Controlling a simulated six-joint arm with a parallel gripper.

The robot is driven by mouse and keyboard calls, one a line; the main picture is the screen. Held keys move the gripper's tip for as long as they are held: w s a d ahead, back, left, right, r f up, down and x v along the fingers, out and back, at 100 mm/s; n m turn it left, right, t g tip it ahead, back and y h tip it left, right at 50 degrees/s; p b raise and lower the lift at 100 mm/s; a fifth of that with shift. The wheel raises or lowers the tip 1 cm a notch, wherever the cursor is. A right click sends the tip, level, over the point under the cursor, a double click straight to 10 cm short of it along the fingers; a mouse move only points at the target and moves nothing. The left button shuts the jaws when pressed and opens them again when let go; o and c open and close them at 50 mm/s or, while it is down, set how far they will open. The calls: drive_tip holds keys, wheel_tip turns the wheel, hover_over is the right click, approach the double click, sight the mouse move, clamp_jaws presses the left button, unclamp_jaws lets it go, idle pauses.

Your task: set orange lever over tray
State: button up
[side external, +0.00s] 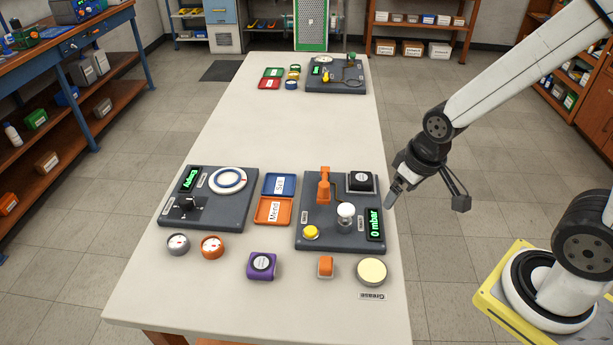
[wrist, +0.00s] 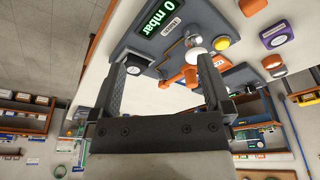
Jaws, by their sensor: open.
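The orange lever (side external: 323,186) stands upright on the right grey test panel (side external: 305,236). In the wrist view the orange lever (wrist: 188,76) shows between the fingers, partly hidden by the right-hand one. An orange tray labelled Mend (side external: 264,221) and a blue tray (side external: 289,180) lie left of that panel, between the two panels. My gripper (side external: 390,199) is beside the right edge of the panel, apart from the lever. In the wrist view my gripper (wrist: 162,68) has its fingers wide apart, with nothing held between them.
Close to the lever are a white round knob (side external: 346,210), a black square part (side external: 361,181) and a 0 mbar display (side external: 375,223). A left panel (side external: 227,211), gauges (side external: 212,247), a purple box (side external: 262,271) and a grease tin (side external: 371,271) are nearby. The table's middle is clear.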

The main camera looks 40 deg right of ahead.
drive_tip(key=shift+w, duration=0.1)
drive_tip(key=c, duration=0.4)
drive_tip(key=m+g, duration=0.2)
hover_over(324, 183)
drive_tip(key=s, duration=0.1)
drive_tip(key=shift+s+d+r, duration=0.1)
drive_tip(key=shift+d+r, duration=0.05)
drive_tip(key=shift+r, duration=0.15)
drive_tip(key=shift+w+a+g, duration=0.2)
drive_tip(key=shift+w+g, duration=0.1)
drive_tip(key=shift+w, duration=0.25)
drive_tip(key=shift+f, duration=0.1)
drive_tip(key=shift+f, duration=3.85)
